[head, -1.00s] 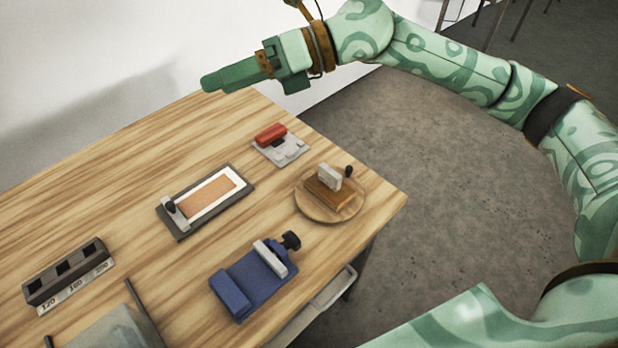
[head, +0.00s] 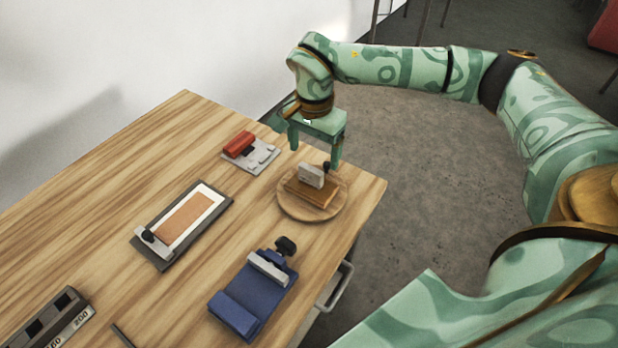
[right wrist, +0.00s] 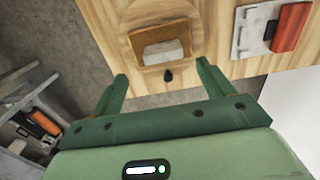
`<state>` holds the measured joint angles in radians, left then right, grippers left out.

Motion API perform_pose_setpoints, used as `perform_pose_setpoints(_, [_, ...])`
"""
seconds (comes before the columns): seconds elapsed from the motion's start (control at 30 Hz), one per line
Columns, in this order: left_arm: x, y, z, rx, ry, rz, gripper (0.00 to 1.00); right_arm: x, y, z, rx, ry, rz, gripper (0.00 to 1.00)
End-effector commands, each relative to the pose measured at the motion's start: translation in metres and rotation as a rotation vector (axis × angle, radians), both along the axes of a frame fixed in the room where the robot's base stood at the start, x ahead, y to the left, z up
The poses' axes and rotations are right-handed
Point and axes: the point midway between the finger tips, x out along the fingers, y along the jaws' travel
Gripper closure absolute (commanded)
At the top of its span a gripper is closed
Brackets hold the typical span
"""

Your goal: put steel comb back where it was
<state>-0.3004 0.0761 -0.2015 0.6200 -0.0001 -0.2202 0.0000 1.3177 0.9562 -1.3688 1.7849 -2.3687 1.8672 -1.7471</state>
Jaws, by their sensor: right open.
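A grey, plate-like piece (head: 311,175), which may be the steel comb, stands on a brown block (head: 312,193) on a round wooden board (head: 292,208). Its teeth cannot be made out. In the right wrist view the piece (right wrist: 162,53) also shows against the block (right wrist: 158,33). My right gripper (head: 315,150) is open and empty, pointing down just behind the board. My left gripper is not in view.
A red-handled tool (head: 239,143) sits on a grey plate (head: 262,158) behind the board. A framed panel (head: 160,256) lies to the left, a blue clamp-like fixture (head: 250,297) in front, and a slotted, numbered rack (head: 62,322) at the lower left. The table's right edge is close to the board.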

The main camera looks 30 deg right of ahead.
Motion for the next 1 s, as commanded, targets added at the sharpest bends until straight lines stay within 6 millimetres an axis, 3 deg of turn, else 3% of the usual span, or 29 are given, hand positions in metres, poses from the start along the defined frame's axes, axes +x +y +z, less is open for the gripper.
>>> perform_pose_setpoints(0.03, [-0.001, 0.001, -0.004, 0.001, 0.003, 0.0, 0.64, 0.0, 0.0, -0.013, 0.001, 0.004, 0.0, 0.2])
perform_pose_setpoints(0.27, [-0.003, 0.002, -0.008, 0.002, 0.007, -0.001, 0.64, 0.001, 0.001, -0.032, 0.001, -0.001, -0.001, 0.2])
perform_pose_setpoints(0.53, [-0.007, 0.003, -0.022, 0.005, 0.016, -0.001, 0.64, 0.004, 0.005, -0.075, 0.001, 0.003, -0.002, 0.2])
perform_pose_setpoints(0.83, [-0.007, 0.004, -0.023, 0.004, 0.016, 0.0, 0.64, 0.004, 0.005, -0.081, 0.001, -0.002, -0.002, 0.2])
perform_pose_setpoints(0.87, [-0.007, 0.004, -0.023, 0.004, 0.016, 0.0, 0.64, 0.004, 0.005, -0.081, 0.001, -0.002, -0.002, 0.23])
perform_pose_setpoints(1.0, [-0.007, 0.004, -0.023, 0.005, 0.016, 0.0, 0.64, 0.004, 0.005, -0.081, 0.001, -0.002, -0.002, 0.62])
